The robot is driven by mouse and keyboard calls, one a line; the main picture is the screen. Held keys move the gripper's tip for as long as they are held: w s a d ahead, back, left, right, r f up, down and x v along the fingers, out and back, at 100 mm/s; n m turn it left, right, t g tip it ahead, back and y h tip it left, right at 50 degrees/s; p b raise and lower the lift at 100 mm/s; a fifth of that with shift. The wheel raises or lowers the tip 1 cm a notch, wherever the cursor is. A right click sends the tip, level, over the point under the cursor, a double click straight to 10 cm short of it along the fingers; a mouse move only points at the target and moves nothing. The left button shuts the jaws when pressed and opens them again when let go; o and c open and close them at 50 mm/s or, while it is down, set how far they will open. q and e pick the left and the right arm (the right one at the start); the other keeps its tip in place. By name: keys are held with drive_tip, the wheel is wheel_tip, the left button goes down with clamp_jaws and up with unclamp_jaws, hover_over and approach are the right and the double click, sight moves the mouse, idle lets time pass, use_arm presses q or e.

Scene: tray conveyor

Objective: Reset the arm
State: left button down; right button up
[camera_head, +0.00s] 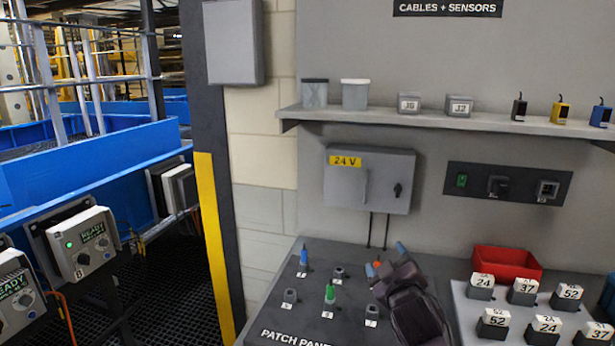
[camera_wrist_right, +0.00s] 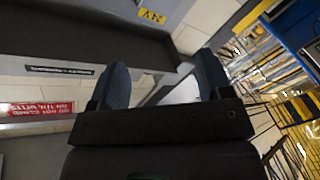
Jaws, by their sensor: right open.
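My right gripper (camera_head: 387,258) is over the back right part of the patch panel (camera_head: 262,312), with its dark arm behind it. The right wrist view shows its two blue-grey fingers (camera_wrist_right: 163,82) spread apart with nothing between them. An orange-topped plug shows close beside the fingertips; I cannot tell whether they touch it. On the panel stand a blue plug (camera_head: 304,256), a green plug (camera_head: 330,294) and several grey sockets. My left gripper is not in view.
Right of my arm are a red bin (camera_head: 507,262) and several numbered blocks on a light board. A shelf (camera_head: 440,119) with cups, boxes and sensors crosses the wall above a 24 V box (camera_head: 369,181). Blue conveyor machinery (camera_head: 90,165) stands at left.

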drive_tip(key=s+d+f+m+g, duration=0.1)
drive_tip(key=s+d+f+m, duration=0.1)
drive_tip(key=s+f, duration=0.3)
drive_tip(key=s+d+f+m, duration=0.2)
drive_tip(key=s+f, duration=0.3)
drive_tip(key=f, duration=0.1)
drive_tip(key=s+d+f+m+g, duration=0.1)
drive_tip(key=s+f, duration=0.4)
drive_tip(key=f, duration=0.1)
drive_tip(key=shift+s+d+f+m+g+b, duration=0.1)
drive_tip(key=shift+s+d+m+g+b, duration=0.1)
drive_tip(key=shift+d+m+g+b, duration=0.15)
drive_tip(key=s+d+f+m+g, duration=0.1)
drive_tip(key=s+d+f+g, duration=0.1)
drive_tip(key=s+f, duration=0.4)
drive_tip(key=s+d+f+m+g+h, duration=0.1)
drive_tip(key=s+d+f+g, duration=0.1)
drive_tip(key=s+f, duration=0.5)
drive_tip(key=s, duration=0.5)
drive_tip(key=shift+d+b, duration=0.4)
